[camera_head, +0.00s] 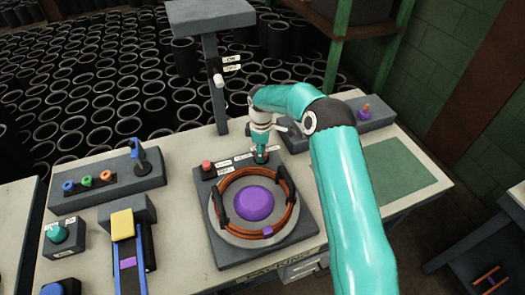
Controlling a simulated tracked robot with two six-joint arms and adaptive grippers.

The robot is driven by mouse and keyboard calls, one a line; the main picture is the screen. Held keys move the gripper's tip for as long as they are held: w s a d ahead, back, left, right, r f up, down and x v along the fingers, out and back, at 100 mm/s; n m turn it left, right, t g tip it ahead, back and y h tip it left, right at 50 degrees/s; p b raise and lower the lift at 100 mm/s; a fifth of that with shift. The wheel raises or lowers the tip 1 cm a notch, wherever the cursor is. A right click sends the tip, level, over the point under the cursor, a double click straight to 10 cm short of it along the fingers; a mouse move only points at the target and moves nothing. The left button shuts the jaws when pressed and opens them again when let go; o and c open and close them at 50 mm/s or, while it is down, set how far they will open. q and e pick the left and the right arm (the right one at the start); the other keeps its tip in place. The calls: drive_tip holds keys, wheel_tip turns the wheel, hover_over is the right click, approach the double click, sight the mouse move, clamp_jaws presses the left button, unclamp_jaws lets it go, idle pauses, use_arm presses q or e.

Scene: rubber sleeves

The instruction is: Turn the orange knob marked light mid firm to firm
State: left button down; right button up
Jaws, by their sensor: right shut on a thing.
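My right gripper (261,157) points down at the back edge of a dark square machine (235,255), beside a row of small white labels (241,157). It is shut on the knob there, which the fingers hide. I cannot see the knob's orange colour or its pointer, and the label words are too small to read. The machine carries a round grey plate with a purple dome (254,204) and an orange-brown ring (288,218) around it. My left gripper is not in view.
A red button (207,165) sits left of the labels. A post with a white lever (218,79) stands behind. A yellow-topped slide (122,224) and a teal knob (57,233) are at the left. A green mat (400,168) lies bare at the right.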

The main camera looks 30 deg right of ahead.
drive_tip(key=shift+d, duration=0.2)
drive_tip(key=shift+a, duration=0.1)
drive_tip(key=shift+c, duration=0.2)
drive_tip(key=shift+f+m+b, duration=0.1)
drive_tip(key=shift+m+b, duration=0.5)
drive_tip(key=shift+b, duration=0.05)
drive_tip(key=m+b, duration=0.2)
drive_tip(key=m, duration=0.1)
drive_tip(key=m+b, duration=0.1)
drive_tip(key=m, duration=0.2)
drive_tip(key=shift+b, duration=0.35)
drive_tip(key=shift+a+m+b, duration=0.1)
drive_tip(key=shift+m+b, duration=0.25)
drive_tip(key=shift+m, duration=0.95)
